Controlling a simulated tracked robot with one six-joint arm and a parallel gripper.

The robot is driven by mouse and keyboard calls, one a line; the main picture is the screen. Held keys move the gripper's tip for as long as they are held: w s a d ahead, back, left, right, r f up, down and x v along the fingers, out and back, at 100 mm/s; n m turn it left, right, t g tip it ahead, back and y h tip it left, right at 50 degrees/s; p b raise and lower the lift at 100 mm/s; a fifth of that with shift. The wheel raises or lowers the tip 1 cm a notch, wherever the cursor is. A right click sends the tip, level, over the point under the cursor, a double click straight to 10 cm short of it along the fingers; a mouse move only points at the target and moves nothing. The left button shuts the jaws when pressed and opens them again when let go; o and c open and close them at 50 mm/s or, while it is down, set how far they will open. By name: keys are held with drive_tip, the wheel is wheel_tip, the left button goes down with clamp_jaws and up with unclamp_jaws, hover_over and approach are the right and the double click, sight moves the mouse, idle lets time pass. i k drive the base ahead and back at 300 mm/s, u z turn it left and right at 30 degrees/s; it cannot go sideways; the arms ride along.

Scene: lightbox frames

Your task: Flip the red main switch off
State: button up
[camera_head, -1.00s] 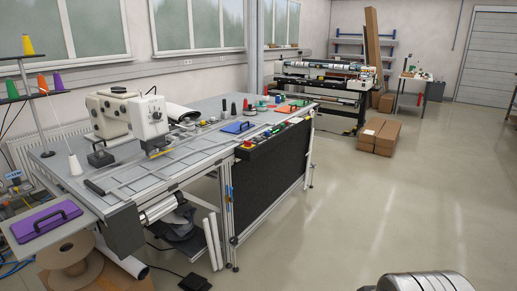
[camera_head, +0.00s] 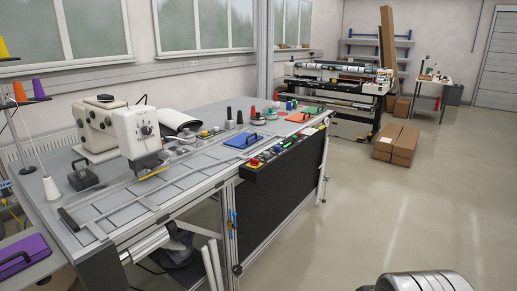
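A small red control (camera_head: 254,161), which looks like the main switch, sits at the near left end of the dark control strip (camera_head: 285,152) along the front edge of the sewing table. It is too small to tell its position. Green and other coloured controls sit further along the strip. My gripper is not in view. A grey ribbed metal part at the bottom right looks like part of my arm.
The table (camera_head: 120,215) carries a white sewing machine (camera_head: 137,132), a metal frame, spools and a blue pad (camera_head: 243,141). A black panel (camera_head: 280,200) closes its front. Cardboard boxes (camera_head: 396,145) stand on the floor. The floor to the right is clear.

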sight(254, 162)
drive_tip(key=u, duration=0.15)
drive_tip(key=i, duration=2.3)
drive_tip(key=u, duration=0.2)
